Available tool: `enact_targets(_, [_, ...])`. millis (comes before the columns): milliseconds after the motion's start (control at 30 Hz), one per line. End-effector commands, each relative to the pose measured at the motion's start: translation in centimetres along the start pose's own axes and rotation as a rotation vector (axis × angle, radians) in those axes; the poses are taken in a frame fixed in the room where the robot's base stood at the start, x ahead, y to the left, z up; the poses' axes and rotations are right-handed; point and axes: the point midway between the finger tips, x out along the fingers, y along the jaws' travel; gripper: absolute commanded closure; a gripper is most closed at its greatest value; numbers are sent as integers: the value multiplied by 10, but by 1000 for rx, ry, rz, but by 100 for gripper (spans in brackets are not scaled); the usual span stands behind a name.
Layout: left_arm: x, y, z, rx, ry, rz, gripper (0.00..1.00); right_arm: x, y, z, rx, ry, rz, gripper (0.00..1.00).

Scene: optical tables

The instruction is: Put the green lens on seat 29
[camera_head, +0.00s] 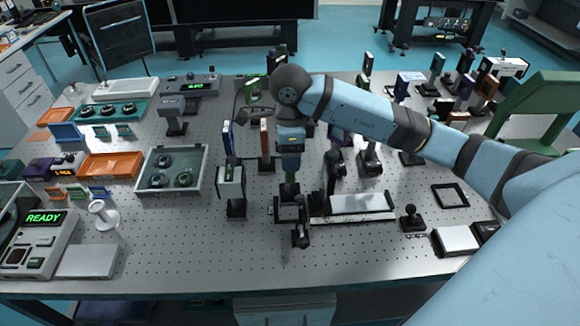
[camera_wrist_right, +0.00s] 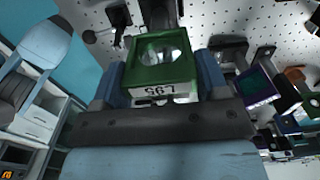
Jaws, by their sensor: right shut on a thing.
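My right gripper (camera_head: 290,168) reaches down over the middle of the perforated table. In the right wrist view its two fingers stand on either side of a green lens (camera_wrist_right: 160,73), a square green frame around round clear glass. The gripper is shut on the lens, and a white label with dark characters shows on its near edge. In the head view the lens is mostly hidden under the gripper, just above a dark mount (camera_head: 291,211). I cannot tell whether lens and mount touch. No seat number 29 is legible. My left gripper is not in view.
A pale rail plate (camera_head: 352,206) lies right of the mount. A post with a white block (camera_head: 231,182) stands close on the left. Several posts crowd behind the gripper. A grey tray (camera_head: 145,182) and orange tray (camera_head: 110,165) are farther left.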

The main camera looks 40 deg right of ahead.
Motion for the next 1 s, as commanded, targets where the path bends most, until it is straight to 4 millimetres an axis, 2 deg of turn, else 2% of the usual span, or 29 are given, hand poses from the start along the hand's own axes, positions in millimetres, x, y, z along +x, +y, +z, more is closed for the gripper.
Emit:
enact_targets(233, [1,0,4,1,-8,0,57,17,0,0,-1,-1,0,94])
enact_targets(500, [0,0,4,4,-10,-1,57,51,0,0,-1,-2,0,94])
enact_targets(867, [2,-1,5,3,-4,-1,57,56,0,0,-1,-2,-2,94])
enact_targets(900, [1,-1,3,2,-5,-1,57,55,0,0,-1,-1,-1,25])
enact_targets(1000, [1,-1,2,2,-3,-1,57,55,0,0,-1,-1,-1,7])
